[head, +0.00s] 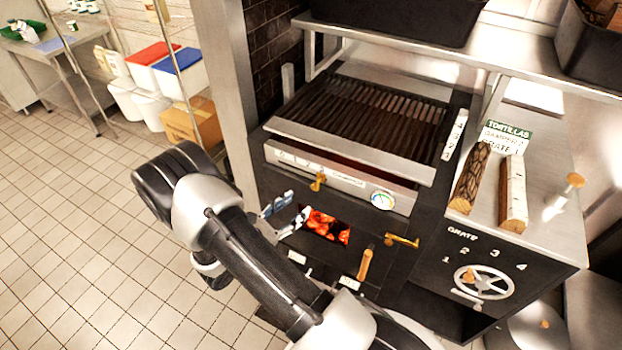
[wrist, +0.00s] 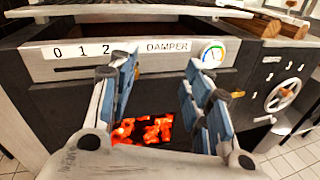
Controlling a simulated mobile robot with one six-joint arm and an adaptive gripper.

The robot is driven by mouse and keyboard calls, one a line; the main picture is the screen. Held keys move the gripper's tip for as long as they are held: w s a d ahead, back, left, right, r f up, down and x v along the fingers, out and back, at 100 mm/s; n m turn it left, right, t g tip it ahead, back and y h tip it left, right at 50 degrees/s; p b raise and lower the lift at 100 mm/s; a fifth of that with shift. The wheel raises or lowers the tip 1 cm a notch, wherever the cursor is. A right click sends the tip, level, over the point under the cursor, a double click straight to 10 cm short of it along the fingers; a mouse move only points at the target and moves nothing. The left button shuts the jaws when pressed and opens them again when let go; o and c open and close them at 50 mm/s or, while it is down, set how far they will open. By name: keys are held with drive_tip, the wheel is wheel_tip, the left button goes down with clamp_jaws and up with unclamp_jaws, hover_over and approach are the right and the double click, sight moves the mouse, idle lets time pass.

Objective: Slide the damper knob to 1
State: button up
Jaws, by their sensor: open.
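The brass damper knob (head: 318,182) sticks out from the pale damper panel (head: 345,183) on the front of the grill, near the right end of its numbers. In the wrist view the damper panel (wrist: 165,60) reads 0, 1, 2 and DAMPER. There the knob is mostly hidden behind the left finger; a brass sliver (wrist: 125,88) shows at about the 2. My gripper (head: 288,211) is open and empty, in front of the firebox, left of and below the knob. Its blue-padded fingers also show in the wrist view (wrist: 163,78), spread below the DAMPER label.
Glowing coals (head: 325,227) show in the firebox opening below the panel. A round gauge (head: 383,201) sits right of the knob. Brass handles (head: 402,241) and (head: 365,264) stick out lower down. A grate wheel (head: 484,282) is at right.

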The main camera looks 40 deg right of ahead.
sight(314, 188)
wheel_tip(314, 188, down, 8)
drive_tip(key=w+a+n+t, duration=0.1)
drive_tip(key=n+t, duration=0.3)
drive_tip(key=n, duration=0.1)
drive_tip(key=shift+y, duration=0.3)
drive_tip(key=x, duration=0.5)
drive_tip(key=b+x, duration=0.1)
drive_tip(key=x, duration=1)
drive_tip(key=shift+w+d+r+b, duration=0.2)
drive_tip(key=shift+w+d+b, duration=0.1)
drive_tip(key=shift+w+b, duration=0.1)
drive_tip(key=shift+c, duration=0.2)
clamp_jaws()
